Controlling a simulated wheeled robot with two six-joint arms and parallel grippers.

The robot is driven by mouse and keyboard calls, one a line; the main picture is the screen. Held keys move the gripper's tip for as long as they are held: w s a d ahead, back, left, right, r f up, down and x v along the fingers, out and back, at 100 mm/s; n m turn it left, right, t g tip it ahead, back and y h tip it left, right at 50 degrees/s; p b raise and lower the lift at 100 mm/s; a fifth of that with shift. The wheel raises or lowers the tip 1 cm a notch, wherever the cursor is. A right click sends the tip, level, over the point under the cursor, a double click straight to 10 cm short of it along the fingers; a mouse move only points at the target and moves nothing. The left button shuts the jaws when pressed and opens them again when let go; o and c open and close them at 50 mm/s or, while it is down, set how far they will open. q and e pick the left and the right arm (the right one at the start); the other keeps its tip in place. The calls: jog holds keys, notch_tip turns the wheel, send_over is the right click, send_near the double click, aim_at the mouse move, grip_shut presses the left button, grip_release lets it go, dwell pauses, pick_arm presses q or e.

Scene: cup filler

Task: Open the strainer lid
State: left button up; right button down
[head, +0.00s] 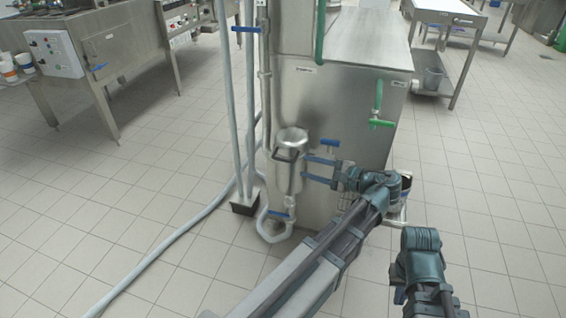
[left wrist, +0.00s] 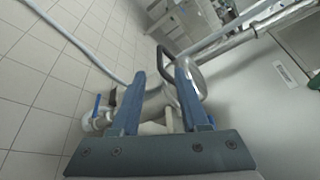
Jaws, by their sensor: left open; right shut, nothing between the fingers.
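The strainer is an upright steel cylinder (head: 289,176) on the front left of the steel tank, with a rounded lid (head: 292,136) that looks closed. A dark loop handle (head: 286,155) sticks out at the front of the lid. My left gripper (head: 305,168) is open just right of the strainer, its blue fingers pointing at it below lid level. In the left wrist view the handle (left wrist: 164,58) shows between the fingertips, nearer the right finger; I cannot tell whether they touch. The fingers partly hide the strainer there. My right arm shows at lower right, but its gripper does not.
The steel tank (head: 345,110) stands close behind my left gripper. A blue valve handle (head: 330,143) sits just above the gripper, another (head: 279,214) below the strainer. Vertical pipes (head: 227,90) and a floor hose (head: 165,250) lie left.

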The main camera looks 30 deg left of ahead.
aim_at(283, 161)
pick_arm(q)
jog(key=b+x, duration=0.2)
jog(key=x, duration=0.8)
jog(key=shift+a, duration=0.2)
grip_shut()
jog(key=shift+s+f, duration=0.1)
jog(key=shift+s, duration=0.05)
dwell(0.9)
